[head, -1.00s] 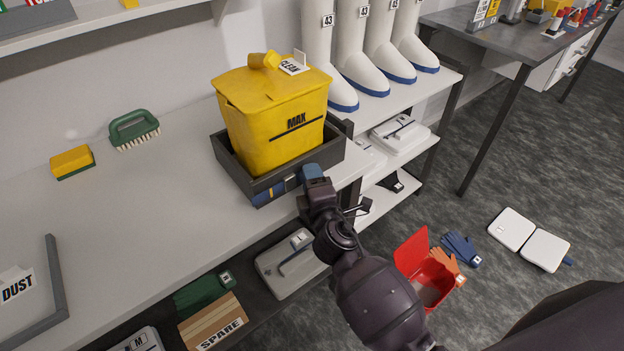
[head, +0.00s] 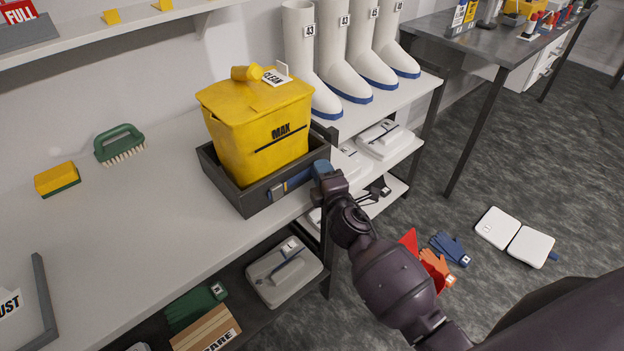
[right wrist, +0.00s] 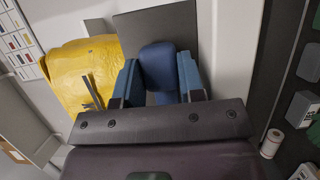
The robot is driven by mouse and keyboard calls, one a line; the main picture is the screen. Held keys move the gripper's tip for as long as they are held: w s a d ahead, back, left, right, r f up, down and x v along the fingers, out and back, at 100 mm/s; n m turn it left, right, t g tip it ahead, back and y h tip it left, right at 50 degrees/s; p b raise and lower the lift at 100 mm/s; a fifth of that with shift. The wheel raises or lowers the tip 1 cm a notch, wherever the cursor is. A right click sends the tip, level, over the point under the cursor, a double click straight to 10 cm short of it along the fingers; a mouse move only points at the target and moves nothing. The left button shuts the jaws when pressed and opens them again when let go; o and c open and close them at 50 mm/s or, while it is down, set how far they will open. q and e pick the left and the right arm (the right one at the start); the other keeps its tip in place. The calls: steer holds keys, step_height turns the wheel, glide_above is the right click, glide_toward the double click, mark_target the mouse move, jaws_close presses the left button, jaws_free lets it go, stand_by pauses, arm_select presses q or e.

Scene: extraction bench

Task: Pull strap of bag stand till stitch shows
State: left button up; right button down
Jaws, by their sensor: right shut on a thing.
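The bag stand (head: 236,196) is a dark grey open tray on the white bench. It holds a yellow bag (head: 255,140) marked MAX, with a CLEAN tag on top. A blue strap (head: 292,183) runs along the stand's front side. My right gripper (head: 322,170) is shut on the strap's right end, close to the stand's right front corner. In the right wrist view, the strap (right wrist: 158,66) sits between the blue fingers of the right gripper (right wrist: 160,85). I cannot make out a stitch on the strap. My left gripper is not in view.
A green brush (head: 119,143) and a yellow sponge (head: 57,179) lie on the bench's left part, with clear bench between them and the stand. White boots (head: 345,80) stand on the shelf behind, right.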

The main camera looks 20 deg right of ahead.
steer(key=shift+d, duration=0.1)
steer(key=c, duration=1)
jaws_free()
steer(key=s, duration=1)
steer(key=shift+s+a, duration=0.3)
steer(key=shift+s, duration=0.1)
